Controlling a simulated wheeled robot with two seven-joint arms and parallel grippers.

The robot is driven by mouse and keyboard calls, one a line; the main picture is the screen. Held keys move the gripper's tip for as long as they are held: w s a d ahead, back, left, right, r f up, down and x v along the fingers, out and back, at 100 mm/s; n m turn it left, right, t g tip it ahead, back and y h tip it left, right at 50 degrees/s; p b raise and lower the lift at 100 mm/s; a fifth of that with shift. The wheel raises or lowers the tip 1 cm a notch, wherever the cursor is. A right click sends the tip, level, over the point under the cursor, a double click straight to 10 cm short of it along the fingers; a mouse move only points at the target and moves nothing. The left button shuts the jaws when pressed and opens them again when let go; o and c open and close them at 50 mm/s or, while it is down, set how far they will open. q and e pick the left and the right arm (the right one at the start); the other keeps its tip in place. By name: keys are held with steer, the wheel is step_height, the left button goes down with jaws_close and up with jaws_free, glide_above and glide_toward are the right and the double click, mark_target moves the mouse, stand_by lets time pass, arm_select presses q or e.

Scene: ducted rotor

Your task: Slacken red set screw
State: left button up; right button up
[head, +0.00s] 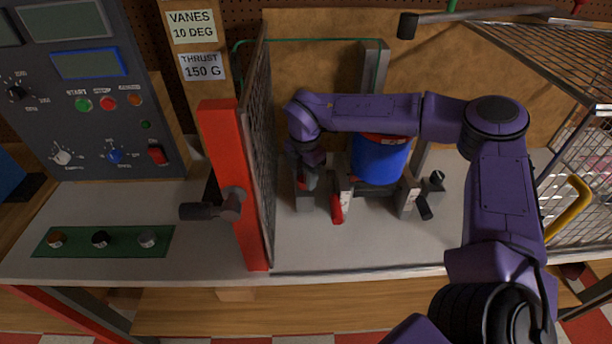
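A red cylindrical screw handle (337,209), which looks like the red set screw, sticks out toward the front from a pale marked block (346,187) below the blue duct (380,160). A similar black handle (425,208) sits on another marked block (407,196) to the right. My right gripper (308,182) points down inside the enclosure, left of the red handle and apart from it in the picture. A small red patch shows by its fingers, above a grey block (304,201). Its fingers are dark and small, so their opening is unclear. My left gripper is not in view.
A mesh door (262,150) with a red edge post (235,185) and dark handle (210,210) stands left of the duct. A control panel (85,90) and green button plate (102,241) lie further left. A wire cage (550,60) with a yellow handle (568,208) is at right.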

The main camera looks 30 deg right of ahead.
steer(key=shift+f, duration=0.15)
steer(key=shift+c, duration=1)
steer(key=n, duration=0.4)
steer(key=n+p, duration=0.1)
steer(key=n, duration=0.3)
steer(key=shift+s+n, duration=0.1)
steer(key=shift+n, duration=0.2)
steer(key=n+p, duration=0.1)
steer(key=n, duration=0.3)
steer(key=n+p, duration=0.2)
steer(key=n, duration=0.3)
steer(key=shift+s+a+f, duration=0.1)
steer(key=shift+f, duration=0.05)
